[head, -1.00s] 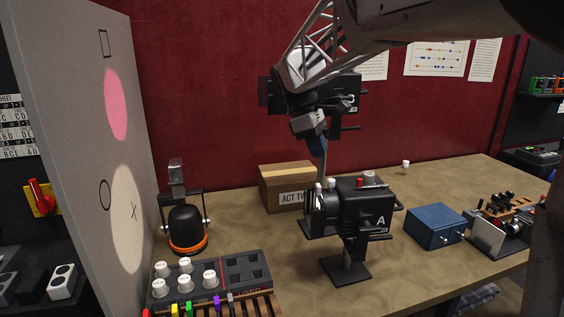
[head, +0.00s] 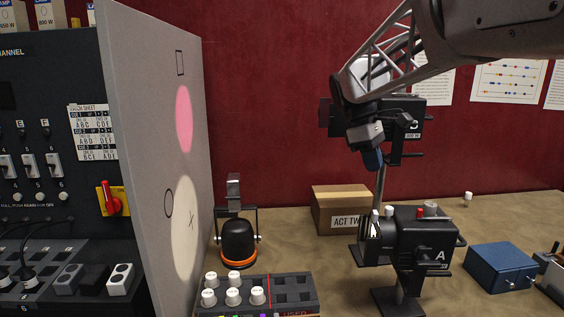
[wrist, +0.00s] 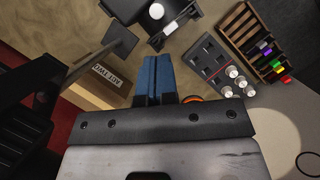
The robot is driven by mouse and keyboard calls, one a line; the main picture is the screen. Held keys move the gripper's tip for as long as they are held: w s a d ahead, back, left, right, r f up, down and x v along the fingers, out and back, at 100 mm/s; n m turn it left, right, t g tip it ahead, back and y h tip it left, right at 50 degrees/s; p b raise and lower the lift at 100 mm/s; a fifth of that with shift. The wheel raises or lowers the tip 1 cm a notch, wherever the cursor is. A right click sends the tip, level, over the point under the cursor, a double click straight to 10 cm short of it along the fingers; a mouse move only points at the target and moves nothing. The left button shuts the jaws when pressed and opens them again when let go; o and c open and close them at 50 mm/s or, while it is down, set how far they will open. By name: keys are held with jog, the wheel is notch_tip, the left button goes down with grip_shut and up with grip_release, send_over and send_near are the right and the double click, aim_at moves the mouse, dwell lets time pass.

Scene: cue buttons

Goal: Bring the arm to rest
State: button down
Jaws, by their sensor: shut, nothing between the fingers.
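My gripper (head: 373,160) hangs from my arm in the upper right of the head view, in the air above the table. Its blue fingers are closed together and hold nothing. In the wrist view the two blue fingers (wrist: 153,78) lie side by side with only a thin line between them. The black lamp marked A (head: 415,240) stands on the table below and to the right of the gripper in the head view. A second black lamp (head: 405,118) stands behind the gripper.
A cardboard box (head: 338,208) sits on the table, with a black lamp with an orange ring (head: 238,240) to its left. A grey board (head: 150,150) stands at left. A blue box (head: 500,266) is at right.

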jog(key=s+a+f+m+t+y, duration=0.1)
jog(key=s+a+f+m, duration=0.2)
jog(key=s, duration=0.7)
jog(key=s+a+f+m+t+y, duration=0.1)
jog(key=s+a+f+m+t, duration=0.1)
jog(key=s+f, duration=0.6)
jog(key=s+a+f+m+t+y, duration=0.1)
jog(key=s+a+f+m, duration=0.3)
jog(key=s, duration=0.8)
jog(key=shift+s+a+f+m+t, duration=0.2)
jog(key=shift+s+f+m+t, duration=0.25)
jog(key=shift+f, duration=0.5)
